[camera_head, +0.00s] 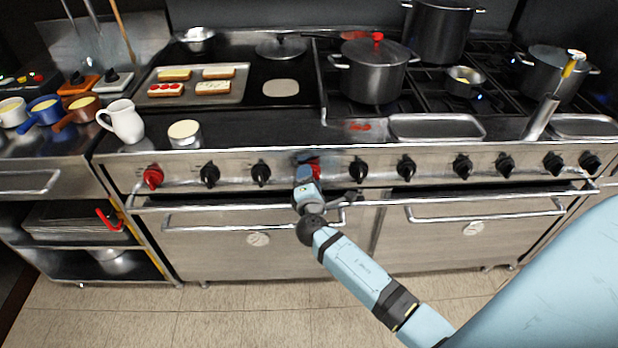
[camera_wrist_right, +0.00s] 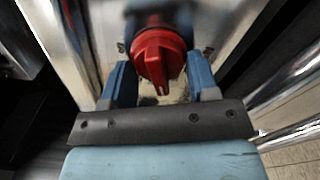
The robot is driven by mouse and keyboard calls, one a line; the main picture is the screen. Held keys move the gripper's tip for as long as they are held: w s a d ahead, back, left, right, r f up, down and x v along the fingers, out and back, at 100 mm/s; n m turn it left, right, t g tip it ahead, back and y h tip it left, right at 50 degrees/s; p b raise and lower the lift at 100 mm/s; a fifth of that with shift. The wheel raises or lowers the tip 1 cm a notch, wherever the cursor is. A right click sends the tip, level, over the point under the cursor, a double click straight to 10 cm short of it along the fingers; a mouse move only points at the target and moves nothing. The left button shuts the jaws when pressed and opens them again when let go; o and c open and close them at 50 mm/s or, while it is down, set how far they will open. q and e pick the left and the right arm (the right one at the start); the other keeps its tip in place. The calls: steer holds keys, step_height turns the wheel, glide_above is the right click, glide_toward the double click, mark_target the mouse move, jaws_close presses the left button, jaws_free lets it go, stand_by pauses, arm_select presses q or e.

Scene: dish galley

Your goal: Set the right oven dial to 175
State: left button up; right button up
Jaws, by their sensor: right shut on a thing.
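A red dial (camera_head: 314,168) sits on the stove's front panel, largely covered by my right gripper in the head view. Another red dial (camera_head: 153,177) is at the far left of the same panel. In the right wrist view the red dial (camera_wrist_right: 160,58) stands between the two blue fingers of my right gripper (camera_wrist_right: 162,78), which is shut on it. The right gripper (camera_head: 308,172) reaches the panel from the front in the head view. Numbers around the dial are not readable. My left gripper is not in view.
Several black knobs (camera_head: 359,170) line the panel on both sides. Oven door handles (camera_head: 240,223) and a long front rail (camera_head: 420,197) run below. Pots (camera_head: 372,75), a baking tray (camera_head: 150,97) and a white jug (camera_head: 122,122) stand on top.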

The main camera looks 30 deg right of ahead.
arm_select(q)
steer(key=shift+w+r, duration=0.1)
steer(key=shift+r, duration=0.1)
arm_select(e)
steer(key=shift+w+d+r, duration=0.1)
steer(key=shift+r, duration=0.1)
steer(key=o, duration=0.8)
steer(key=shift+o, duration=0.4)
steer(key=shift+f, duration=0.15)
arm_select(q)
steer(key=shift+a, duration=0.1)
steer(key=shift+b, duration=0.4)
arm_select(e)
steer(key=v, duration=1.4)
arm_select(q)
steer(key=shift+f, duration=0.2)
arm_select(e)
steer(key=shift+w, duration=0.1)
